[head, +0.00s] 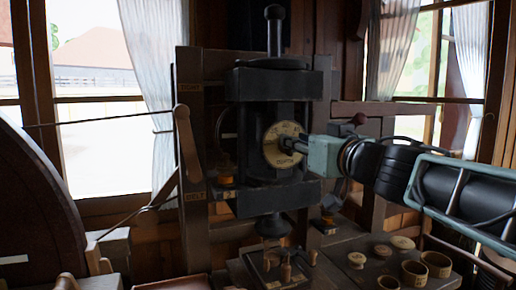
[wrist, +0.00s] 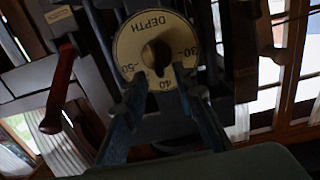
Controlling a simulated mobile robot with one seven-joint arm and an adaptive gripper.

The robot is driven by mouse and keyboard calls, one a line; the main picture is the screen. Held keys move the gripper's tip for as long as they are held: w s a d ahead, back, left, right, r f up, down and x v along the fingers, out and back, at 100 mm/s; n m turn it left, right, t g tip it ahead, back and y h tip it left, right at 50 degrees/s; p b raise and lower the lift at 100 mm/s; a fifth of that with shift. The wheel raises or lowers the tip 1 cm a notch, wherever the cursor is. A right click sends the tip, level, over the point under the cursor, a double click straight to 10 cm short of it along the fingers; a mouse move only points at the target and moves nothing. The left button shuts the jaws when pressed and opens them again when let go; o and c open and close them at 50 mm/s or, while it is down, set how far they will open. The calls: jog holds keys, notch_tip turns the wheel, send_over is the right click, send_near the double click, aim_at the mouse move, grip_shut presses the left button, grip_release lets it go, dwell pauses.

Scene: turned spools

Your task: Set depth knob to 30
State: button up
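The depth dial is a round cream plate marked DEPTH, 30, 40 and 50, on the front of the black machine head. It shows in the head view (head: 277,155) and the wrist view (wrist: 128,42). The dark depth knob (wrist: 156,54) sits at its centre; its narrow lower end appears to point near 40, and 30 is to the right. My gripper (head: 291,146) reaches the dial from the right. In the wrist view its fingers (wrist: 158,80) are spread, with their tips beside the knob's lower end. Contact with the knob cannot be told.
A wooden lever (head: 186,143) hangs left of the dial, and a red handle (wrist: 58,90) shows in the wrist view. Below stand a bench with small wooden cups (head: 414,274) and discs (head: 402,243). A large dark wheel (head: 32,215) fills the left. Windows are behind.

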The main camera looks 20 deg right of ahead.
jog(key=shift+w, duration=0.6)
jog(key=shift+c, duration=0.4)
grip_shut()
jog(key=shift+a, duration=0.1)
jog(key=shift+a+f+n+b, duration=0.25)
jog(key=shift+a+n+b, duration=0.05)
jog(key=shift+n, duration=2.35)
jog(key=shift+a+f+n+b, duration=0.3)
jog(key=shift+a+n, duration=0.05)
jog(key=shift+n, duration=2.25)
jog(key=shift+a+f+n+b, duration=0.25)
jog(key=shift+a+n+b, duration=0.05)
jog(key=shift+n, duration=2.35)
